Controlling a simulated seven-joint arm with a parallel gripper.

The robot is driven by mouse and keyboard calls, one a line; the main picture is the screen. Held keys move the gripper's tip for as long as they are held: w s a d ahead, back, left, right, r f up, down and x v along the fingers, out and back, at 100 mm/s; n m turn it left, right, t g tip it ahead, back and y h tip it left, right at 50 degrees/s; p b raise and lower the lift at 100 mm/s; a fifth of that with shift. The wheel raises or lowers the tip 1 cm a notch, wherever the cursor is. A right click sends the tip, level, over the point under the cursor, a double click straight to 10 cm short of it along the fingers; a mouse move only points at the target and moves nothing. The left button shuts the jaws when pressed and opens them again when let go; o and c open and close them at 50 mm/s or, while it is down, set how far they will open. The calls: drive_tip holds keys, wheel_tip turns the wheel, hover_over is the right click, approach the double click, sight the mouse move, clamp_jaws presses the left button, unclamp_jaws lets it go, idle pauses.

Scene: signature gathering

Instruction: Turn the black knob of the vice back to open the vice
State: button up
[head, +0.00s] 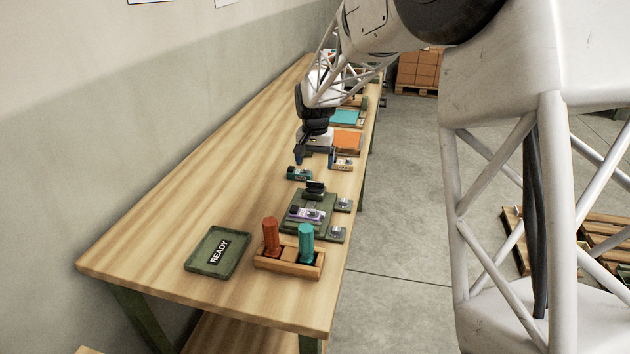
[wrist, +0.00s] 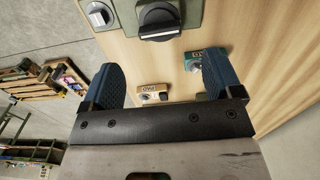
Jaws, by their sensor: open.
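The vice (head: 327,222) is a green block on the workbench, with a purple-and-white piece (head: 305,213) on it. Its black knob (head: 315,188) is at the end nearer my gripper in the head view. In the wrist view the knob (wrist: 158,19) is a dark disc with a raised bar, at the top, partly cut off by the frame edge. My gripper (head: 317,157) is above the bench, beyond the knob in the head view. In the wrist view its two blue fingers (wrist: 160,68) are wide apart with nothing between them, clear of the knob.
A teal labelled block (head: 299,173) and a tan labelled block (head: 341,163) lie close to my gripper. Small dial plates (head: 343,204) sit beside the vice. A wooden holder (head: 290,262) with red and teal cylinders and a READY tray (head: 203,262) stand at the near end. The bench's left side is clear.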

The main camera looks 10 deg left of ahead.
sight(315, 182)
drive_tip(key=shift+f, duration=3.55)
drive_tip(key=shift+c, duration=0.4)
drive_tip(key=c, duration=0.8)
drive_tip(key=shift+c, duration=0.2)
